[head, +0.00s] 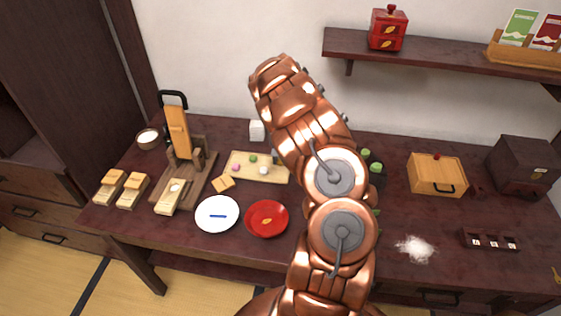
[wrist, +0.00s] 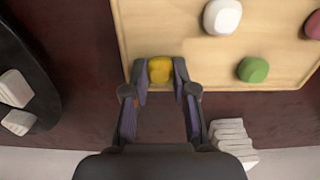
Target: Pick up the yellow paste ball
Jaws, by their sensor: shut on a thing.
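The yellow paste ball (wrist: 160,70) is between the two fingertips of my gripper (wrist: 160,78) in the wrist view, and the gripper is shut on it. The ball shows against the edge of a pale wooden tray (wrist: 170,28); I cannot tell whether it touches the tray. A white ball (wrist: 222,16), a green ball (wrist: 253,69) and a pink ball (wrist: 313,25) sit on the tray, apart from the fingers.
A white plate (head: 217,228) and a red plate (head: 266,233) stand in front of the tray. A wooden press (head: 178,130) is at left. A wooden box (head: 437,173) and spilled white powder (head: 416,248) are at right.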

